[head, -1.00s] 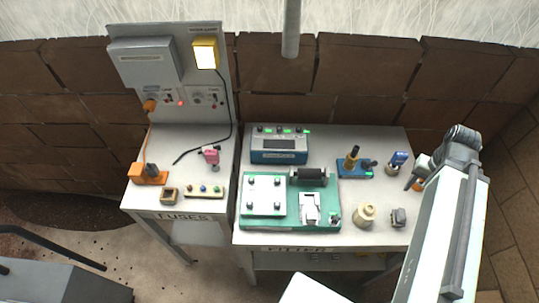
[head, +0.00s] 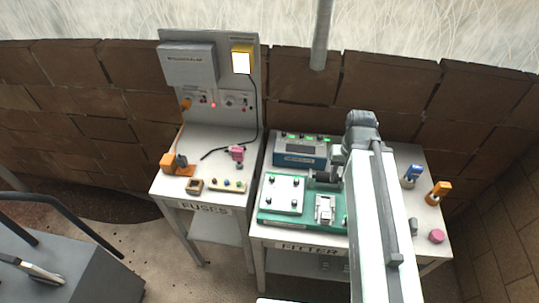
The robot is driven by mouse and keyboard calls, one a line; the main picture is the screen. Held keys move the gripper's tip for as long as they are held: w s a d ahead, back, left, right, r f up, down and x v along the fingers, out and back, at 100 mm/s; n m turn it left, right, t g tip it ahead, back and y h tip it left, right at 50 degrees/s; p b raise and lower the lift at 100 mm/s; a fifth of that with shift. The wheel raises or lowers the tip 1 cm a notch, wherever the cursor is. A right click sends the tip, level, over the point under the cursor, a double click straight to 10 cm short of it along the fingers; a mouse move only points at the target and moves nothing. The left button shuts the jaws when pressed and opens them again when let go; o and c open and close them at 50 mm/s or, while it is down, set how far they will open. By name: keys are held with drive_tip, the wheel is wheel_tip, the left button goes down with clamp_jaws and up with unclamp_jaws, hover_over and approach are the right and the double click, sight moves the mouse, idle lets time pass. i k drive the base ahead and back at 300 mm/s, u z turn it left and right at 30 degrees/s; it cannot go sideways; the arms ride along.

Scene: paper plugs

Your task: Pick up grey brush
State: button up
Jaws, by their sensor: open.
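A small grey block (head: 413,226), probably the grey brush, lies on the right part of the FITTER table (head: 425,211), just right of my arm. It is small, and its details cannot be made out. My gripper (head: 338,160) hangs to the left of my arm's elbow, above the table near the blue box and dark roller. It is open, well apart from the grey block, up and to its left. Its fingertips are hard to make out, and my arm hides the middle of the table.
A pink cylinder (head: 436,236), an orange item (head: 438,192) and a blue item (head: 410,176) stand near the grey block. The blue box (head: 300,152) and green board (head: 270,213) fill the table's left. The FUSES table (head: 190,202) stands further left.

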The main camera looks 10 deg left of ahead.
sight(413, 222)
drive_tip(key=u, duration=1.05)
drive_tip(key=k, duration=0.6)
drive_tip(key=z, duration=0.85)
drive_tip(key=i, duration=1)
drive_tip(key=z, duration=0.05)
